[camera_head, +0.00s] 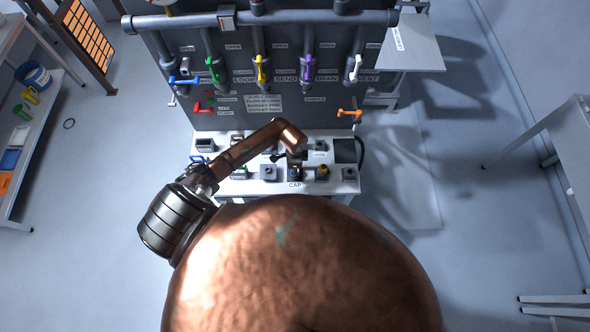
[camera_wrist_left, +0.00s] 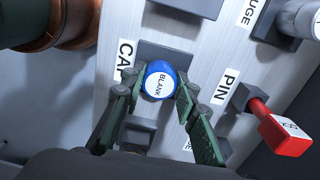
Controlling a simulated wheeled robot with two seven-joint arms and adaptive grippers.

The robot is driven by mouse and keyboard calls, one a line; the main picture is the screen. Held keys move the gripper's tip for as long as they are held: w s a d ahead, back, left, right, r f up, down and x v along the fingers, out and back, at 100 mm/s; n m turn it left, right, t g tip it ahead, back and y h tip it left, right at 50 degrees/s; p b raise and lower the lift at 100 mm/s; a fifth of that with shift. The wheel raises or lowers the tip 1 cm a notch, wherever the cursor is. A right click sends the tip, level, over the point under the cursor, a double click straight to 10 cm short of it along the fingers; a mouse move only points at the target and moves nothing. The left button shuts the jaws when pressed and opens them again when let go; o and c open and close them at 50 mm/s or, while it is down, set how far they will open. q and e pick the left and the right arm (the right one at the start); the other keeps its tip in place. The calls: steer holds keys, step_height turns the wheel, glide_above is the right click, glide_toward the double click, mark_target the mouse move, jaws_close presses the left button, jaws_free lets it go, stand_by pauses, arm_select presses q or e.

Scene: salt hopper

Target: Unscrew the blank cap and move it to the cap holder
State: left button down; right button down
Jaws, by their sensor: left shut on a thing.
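The blank cap (camera_wrist_left: 160,76) is a round blue cap with a white face reading BLANK, in the wrist view. My left gripper (camera_wrist_left: 160,92) is shut on it, with one green-grey finger on each side. The cap is over or at a dark grey block (camera_wrist_left: 165,52) beside a CAP label (camera_wrist_left: 124,62). I cannot tell whether it sits in the block or is held above it. In the head view my left gripper (camera_head: 296,166) is small and dark, over the bench near the CAP label (camera_head: 295,184); the cap is not clear there. My right gripper is not in view.
In the wrist view a red tagged piece (camera_wrist_left: 285,132) sticks out of the dark PIN block (camera_wrist_left: 246,97), and a grey gauge fixture (camera_wrist_left: 300,18) is at top right. In the head view the white bench (camera_head: 235,187) carries several small fixtures below the valve panel (camera_head: 270,100).

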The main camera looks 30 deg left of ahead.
arm_select(q)
steer(key=shift+f, duration=0.35)
steer(key=c, duration=1.4)
jaws_free()
steer(key=shift+c, duration=0.2)
steer(key=shift+o, duration=0.7)
steer(key=o, duration=0.3)
steer(key=shift+o, duration=0.2)
steer(key=shift+r, duration=0.2)
steer(key=shift+r+p, duration=2.6)
steer(key=shift+r, duration=0.3)
